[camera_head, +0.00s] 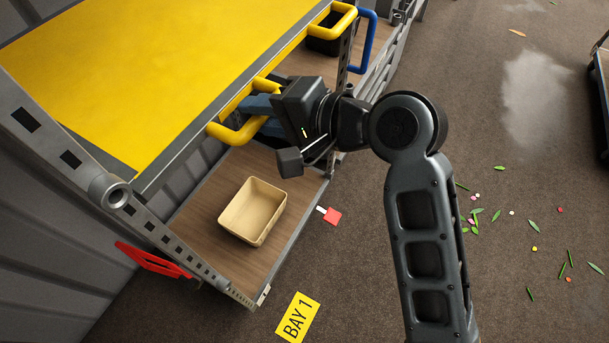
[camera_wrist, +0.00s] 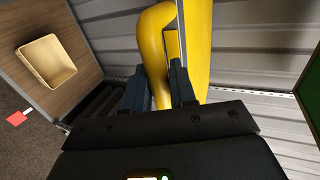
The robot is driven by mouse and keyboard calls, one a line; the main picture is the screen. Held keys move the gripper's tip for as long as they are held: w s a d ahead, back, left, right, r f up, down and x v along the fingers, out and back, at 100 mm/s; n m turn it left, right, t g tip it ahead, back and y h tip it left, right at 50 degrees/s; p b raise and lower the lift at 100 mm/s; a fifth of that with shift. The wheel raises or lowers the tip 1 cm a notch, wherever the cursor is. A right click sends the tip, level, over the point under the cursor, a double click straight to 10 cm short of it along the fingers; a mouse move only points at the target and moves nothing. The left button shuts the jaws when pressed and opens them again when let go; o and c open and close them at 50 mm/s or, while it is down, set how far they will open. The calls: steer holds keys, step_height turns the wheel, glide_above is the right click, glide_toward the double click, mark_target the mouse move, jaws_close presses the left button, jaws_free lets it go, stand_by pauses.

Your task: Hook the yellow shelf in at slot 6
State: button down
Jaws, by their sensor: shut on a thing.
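The yellow shelf (camera_head: 130,70) is a large flat board with a grey rim and yellow handles, high on the left in the head view. My gripper (camera_head: 262,108) is shut on the front yellow handle (camera_head: 238,132), whose middle the fingers and wrist hide. In the wrist view the handle (camera_wrist: 154,45) runs down between my two fingers (camera_wrist: 159,92), with the shelf (camera_wrist: 196,40) standing just beyond. A slotted grey upright (camera_head: 68,158) stands at the shelf's near left corner, and another slotted upright (camera_head: 345,50) is at the right. No slot numbers are readable, and I cannot tell whether hooks sit in slots.
A wooden lower shelf (camera_head: 205,205) carries a beige bin (camera_head: 253,212). A red handle (camera_head: 150,262) and a blue handle (camera_head: 368,45) stick out from the rack. Open floor with scattered leaves lies to the right.

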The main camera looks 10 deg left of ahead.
steer(key=shift+w+r, duration=0.1)
steer(key=shift+r, duration=0.2)
steer(key=shift+r, duration=3.9)
steer(key=c, duration=0.7)
jaws_free()
steer(key=v, duration=0.8)
steer(key=shift+f, duration=0.15)
